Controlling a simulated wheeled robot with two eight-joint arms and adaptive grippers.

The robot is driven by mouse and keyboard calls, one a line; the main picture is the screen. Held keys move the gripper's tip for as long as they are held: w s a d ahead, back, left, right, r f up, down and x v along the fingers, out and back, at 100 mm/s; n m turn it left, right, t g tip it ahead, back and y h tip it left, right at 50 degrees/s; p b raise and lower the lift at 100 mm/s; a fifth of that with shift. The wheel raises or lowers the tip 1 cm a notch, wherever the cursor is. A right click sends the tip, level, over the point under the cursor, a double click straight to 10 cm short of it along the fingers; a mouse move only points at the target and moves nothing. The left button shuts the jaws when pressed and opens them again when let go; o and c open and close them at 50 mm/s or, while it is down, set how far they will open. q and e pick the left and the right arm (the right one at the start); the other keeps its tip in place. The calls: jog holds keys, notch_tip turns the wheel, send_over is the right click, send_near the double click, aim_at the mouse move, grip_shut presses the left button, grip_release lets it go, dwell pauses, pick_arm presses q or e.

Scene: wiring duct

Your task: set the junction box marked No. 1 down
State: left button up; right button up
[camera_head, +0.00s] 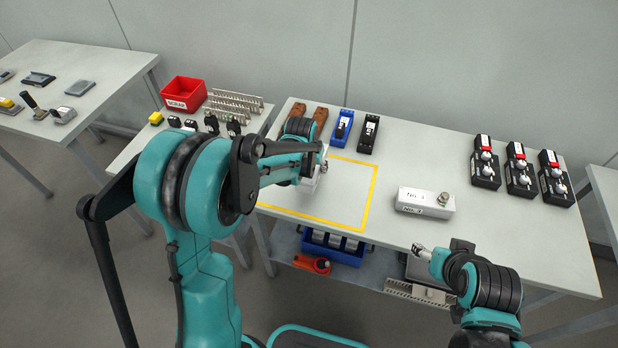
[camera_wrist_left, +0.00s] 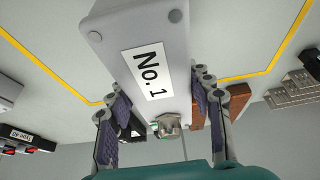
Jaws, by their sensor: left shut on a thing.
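The junction box marked No. 1 (camera_wrist_left: 125,35) is a white box with a black-on-white label, seen close up in the left wrist view. My left gripper (camera_wrist_left: 160,112) is shut on it, one finger on each side. In the head view a small part of the box (camera_head: 312,184) shows under my left gripper (camera_head: 322,164), over the yellow-outlined area (camera_head: 372,198). My arm hides most of it. I cannot tell whether the box touches the table. My right gripper (camera_head: 424,250) is by the table's front edge, apart from everything; its jaw opening is unclear.
A second white junction box (camera_head: 425,204) stands right of the outline. Black devices (camera_head: 518,168) stand at the far right. Blue (camera_head: 343,127) and black (camera_head: 368,134) parts and brown blocks (camera_head: 297,112) line the back. A red bin (camera_head: 184,94) is left. The outline's right part is clear.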

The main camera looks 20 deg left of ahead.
pick_arm(q)
jog(key=shift+a+f, duration=0.4)
jog(key=shift+a, duration=0.15)
jog(key=shift+f+b, duration=1)
jog(key=shift+f, duration=0.85)
jog(key=shift+f, duration=0.25)
jog(key=o, duration=1.3)
jog(key=shift+r, duration=0.1)
